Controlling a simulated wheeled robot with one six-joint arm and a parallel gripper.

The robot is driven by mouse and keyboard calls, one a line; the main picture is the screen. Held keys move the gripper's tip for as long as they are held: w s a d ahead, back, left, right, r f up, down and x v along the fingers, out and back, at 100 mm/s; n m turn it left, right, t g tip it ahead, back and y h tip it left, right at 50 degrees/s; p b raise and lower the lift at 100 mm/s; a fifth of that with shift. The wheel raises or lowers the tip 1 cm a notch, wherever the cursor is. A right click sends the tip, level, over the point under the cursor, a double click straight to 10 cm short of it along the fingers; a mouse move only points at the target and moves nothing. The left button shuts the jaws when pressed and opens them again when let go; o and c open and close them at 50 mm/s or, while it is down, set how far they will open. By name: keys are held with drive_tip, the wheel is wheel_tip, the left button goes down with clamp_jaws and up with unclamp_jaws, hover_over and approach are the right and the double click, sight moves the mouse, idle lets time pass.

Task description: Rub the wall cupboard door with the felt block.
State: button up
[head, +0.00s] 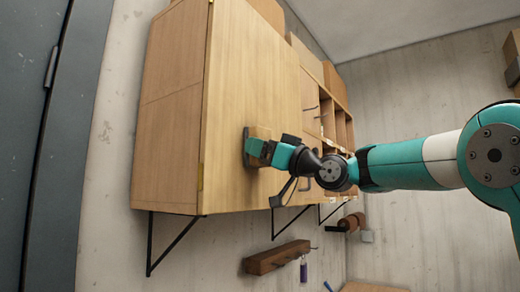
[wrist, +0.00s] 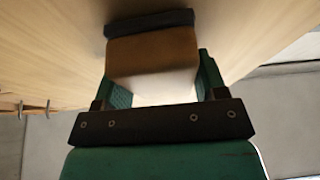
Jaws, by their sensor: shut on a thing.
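The wall cupboard door (head: 250,75) is a broad, flat panel of pale wood, shut, on the front of the wall cupboard (head: 168,140). My gripper (head: 259,149) is at the lower middle of this door, shut on the felt block (head: 262,132). In the wrist view the felt block (wrist: 155,62) is a brown wooden body with a dark felt layer at its far end, between my green fingers. The felt faces the door (wrist: 50,50) and appears to lie against it; a tiny gap cannot be ruled out.
Open shelf compartments (head: 340,125) continue along the wall beyond the door. Black brackets (head: 172,243) hold the cupboard from below. A wooden rack (head: 275,257) with hanging tools is on the wall underneath. A dark grey panel (head: 35,110) stands at the left.

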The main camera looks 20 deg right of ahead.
drive_tip(key=w+d, duration=0.4)
drive_tip(key=d, duration=0.1)
drive_tip(key=shift+d, duration=0.2)
idle(0.5)
